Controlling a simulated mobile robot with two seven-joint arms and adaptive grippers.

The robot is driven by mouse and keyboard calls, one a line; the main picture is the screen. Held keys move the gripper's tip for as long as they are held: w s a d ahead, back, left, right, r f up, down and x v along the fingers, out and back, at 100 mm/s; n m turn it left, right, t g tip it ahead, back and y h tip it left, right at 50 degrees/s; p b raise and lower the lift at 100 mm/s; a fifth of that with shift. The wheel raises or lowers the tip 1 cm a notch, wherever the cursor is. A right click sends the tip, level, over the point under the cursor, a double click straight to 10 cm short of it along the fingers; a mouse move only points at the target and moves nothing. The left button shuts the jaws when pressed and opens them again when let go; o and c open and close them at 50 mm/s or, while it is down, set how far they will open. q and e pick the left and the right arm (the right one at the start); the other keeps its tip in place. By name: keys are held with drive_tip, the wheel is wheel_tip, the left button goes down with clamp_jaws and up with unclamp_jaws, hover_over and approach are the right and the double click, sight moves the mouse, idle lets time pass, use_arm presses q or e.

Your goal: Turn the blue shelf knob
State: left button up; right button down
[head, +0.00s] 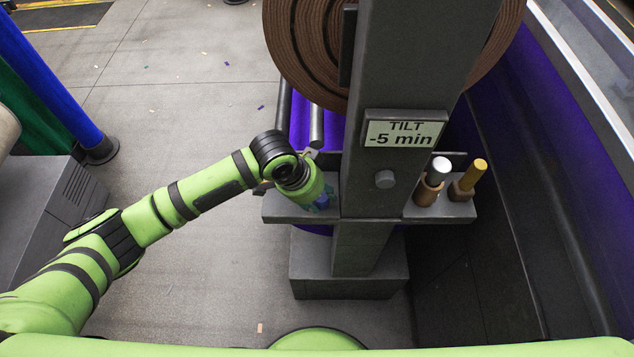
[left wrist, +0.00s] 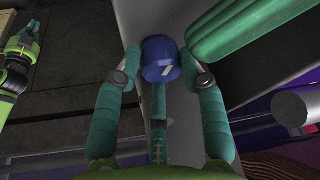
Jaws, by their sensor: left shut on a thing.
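The blue knob (left wrist: 160,60) sits between the two teal fingers of my left gripper (left wrist: 160,62), with a pale mark on its face. My left gripper (head: 318,200) is shut on it, at the left part of the grey shelf (head: 282,212). In the head view only a little of the blue knob (head: 322,202) shows beneath the gripper.
The post (head: 365,240) carries a sign (head: 403,131) reading "TILT -5 min" and a grey round knob (head: 384,179). Brown-based pieces with a white top (head: 441,165) and a yellow top (head: 474,174) stand on the right shelf part. A brown felt roll (head: 300,50) hangs behind.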

use_arm(q)
drive_tip(key=shift+w+d+r+n+t+p, duration=0.1)
drive_tip(key=shift+d+r+n+t+p, duration=0.25)
drive_tip(key=shift+r+n+p, duration=0.45)
drive_tip(key=shift+f+n+t+p, duration=0.35)
drive_tip(key=shift+n+p, duration=0.2)
drive_tip(key=shift+n, duration=0.45)
drive_tip(key=shift+w+n+t+y, duration=0.1)
drive_tip(key=shift+n+t+y, duration=0.55)
drive_tip(key=shift+n, duration=1.05)
use_arm(e)
drive_tip(key=shift+r, duration=2.1)
use_arm(q)
drive_tip(key=shift+y, duration=0.25)
drive_tip(key=o, duration=1.1)
drive_tip(key=shift+f+g, duration=0.15)
drive_tip(key=shift+g, duration=0.1)
use_arm(e)
drive_tip(key=shift+d, duration=0.1)
use_arm(q)
drive_tip(key=shift+a+f, duration=0.1)
